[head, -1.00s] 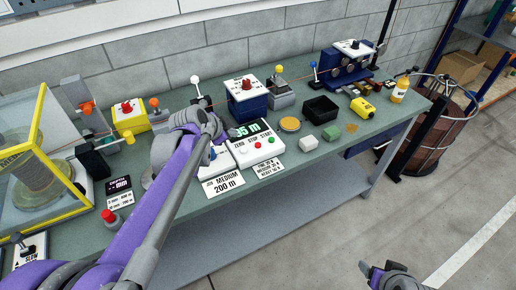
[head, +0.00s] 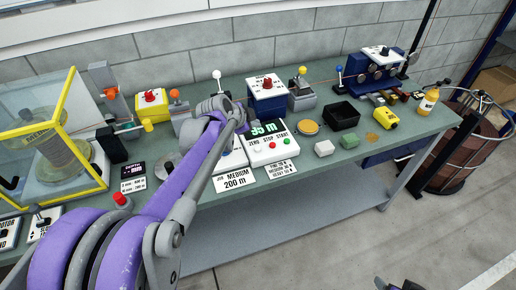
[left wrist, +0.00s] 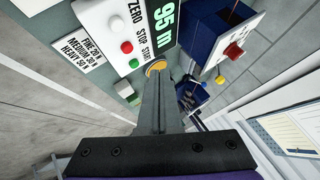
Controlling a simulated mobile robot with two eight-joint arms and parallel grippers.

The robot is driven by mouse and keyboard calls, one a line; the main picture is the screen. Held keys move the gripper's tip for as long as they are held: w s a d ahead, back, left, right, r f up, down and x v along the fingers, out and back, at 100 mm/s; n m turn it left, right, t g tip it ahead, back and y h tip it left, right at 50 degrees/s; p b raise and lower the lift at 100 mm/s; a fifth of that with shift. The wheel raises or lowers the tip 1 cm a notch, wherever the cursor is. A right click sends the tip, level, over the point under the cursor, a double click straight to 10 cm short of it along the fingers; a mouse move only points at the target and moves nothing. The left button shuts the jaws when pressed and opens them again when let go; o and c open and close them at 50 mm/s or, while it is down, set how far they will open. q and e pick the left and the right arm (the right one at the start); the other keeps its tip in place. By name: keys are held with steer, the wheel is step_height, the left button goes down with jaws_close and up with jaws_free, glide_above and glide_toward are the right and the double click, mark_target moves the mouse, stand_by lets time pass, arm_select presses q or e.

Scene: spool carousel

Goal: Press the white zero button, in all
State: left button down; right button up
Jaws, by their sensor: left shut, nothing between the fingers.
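The white counter box (head: 268,155) stands on the bench with a green-on-dark display and the labels ZERO, STOP and START. Its white zero button (head: 257,147) is at the left of the row, and also shows in the left wrist view (left wrist: 117,23). The red button (left wrist: 127,47) and green button (left wrist: 134,63) follow. My right gripper (head: 393,284) is barely in view at the bottom edge.
A blue box with a red knob (head: 268,98) stands behind the counter. A dark bin (head: 341,114), a yellow disc (head: 307,127) and small blocks (head: 324,148) lie to its right. Label cards (head: 235,181) lie in front. A yellow-framed case (head: 70,115) stands far left.

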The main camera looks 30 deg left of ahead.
arm_select(q)
steer(key=b, duration=0.4)
glide_above(255, 150)
steer(key=f, duration=0.7)
steer(key=shift+s, duration=0.2)
steer(key=shift+w+f, duration=0.1)
steer(key=shift+f, duration=0.6)
arm_select(e)
step_height(255, 150, down, 7)
steer(key=s, duration=0.3)
steer(key=shift+r+g, duration=0.2)
steer(key=shift+g, duration=0.1)
arm_select(q)
steer(key=shift+f+b, duration=0.3)
steer(key=shift+f, duration=0.1)
arm_select(e)
steer(key=shift+f, duration=0.2)
